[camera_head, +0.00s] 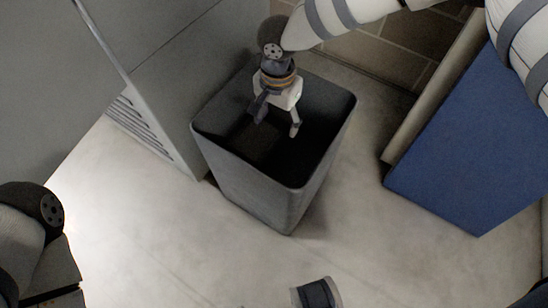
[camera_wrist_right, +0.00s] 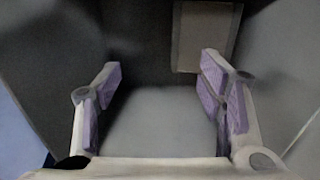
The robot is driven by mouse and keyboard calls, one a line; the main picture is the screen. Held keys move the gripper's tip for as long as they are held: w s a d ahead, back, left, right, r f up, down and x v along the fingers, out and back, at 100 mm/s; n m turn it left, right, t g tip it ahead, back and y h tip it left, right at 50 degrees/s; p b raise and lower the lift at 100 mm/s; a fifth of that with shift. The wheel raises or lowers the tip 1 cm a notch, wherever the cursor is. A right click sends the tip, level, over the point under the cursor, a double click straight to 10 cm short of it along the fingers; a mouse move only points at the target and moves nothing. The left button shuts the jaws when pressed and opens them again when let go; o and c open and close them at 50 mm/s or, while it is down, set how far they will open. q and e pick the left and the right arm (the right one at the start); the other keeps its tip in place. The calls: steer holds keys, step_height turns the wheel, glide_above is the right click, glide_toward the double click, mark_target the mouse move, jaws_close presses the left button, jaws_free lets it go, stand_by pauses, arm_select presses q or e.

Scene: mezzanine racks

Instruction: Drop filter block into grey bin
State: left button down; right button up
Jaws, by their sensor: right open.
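The grey bin (camera_head: 290,210) stands on the floor in the middle of the head view, its top open and its inside dark. My right gripper (camera_head: 276,128) points down over the bin's opening, fingers spread. In the right wrist view its fingers (camera_wrist_right: 164,100) are wide apart with nothing between them. A rectangular block with a pale tan frame and grey face (camera_wrist_right: 205,38), which looks like the filter block, lies beyond the fingers, apparently inside the bin. In the head view the dark interior hides it. My left gripper is out of view; only part of that arm shows at lower left.
A grey cabinet (camera_head: 165,60) with a vent stands close against the bin's left side. A blue panel (camera_head: 475,140) with a beige edge is at right. A block wall (camera_head: 385,50) is behind. The pale floor (camera_head: 170,240) in front is mostly clear.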

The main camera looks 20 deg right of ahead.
step_height(320, 180, up, 12)
stand_by(0.4)
